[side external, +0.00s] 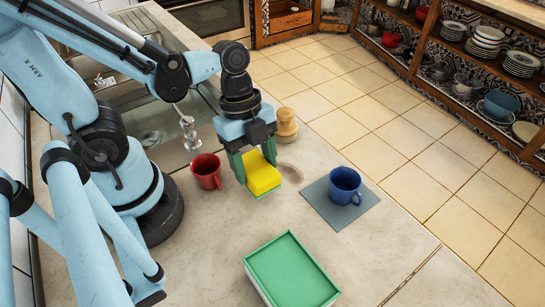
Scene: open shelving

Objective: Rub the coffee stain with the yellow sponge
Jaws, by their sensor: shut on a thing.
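My gripper (254,165) is shut on a yellow sponge (262,174), with its green fingers on either side. The sponge has a green lower layer and is at or just above the counter; I cannot tell whether it touches. The coffee stain (290,173) is a faint brownish patch on the pale counter, just right of the sponge. The sponge's right side is close to the stain's left edge.
A red mug (207,171) stands left of the sponge. A blue mug (345,184) stands on a grey-blue mat (319,196) at right. A wooden object (286,124) is behind. A green-topped box (291,270) lies in front. The sink (160,125) is behind left.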

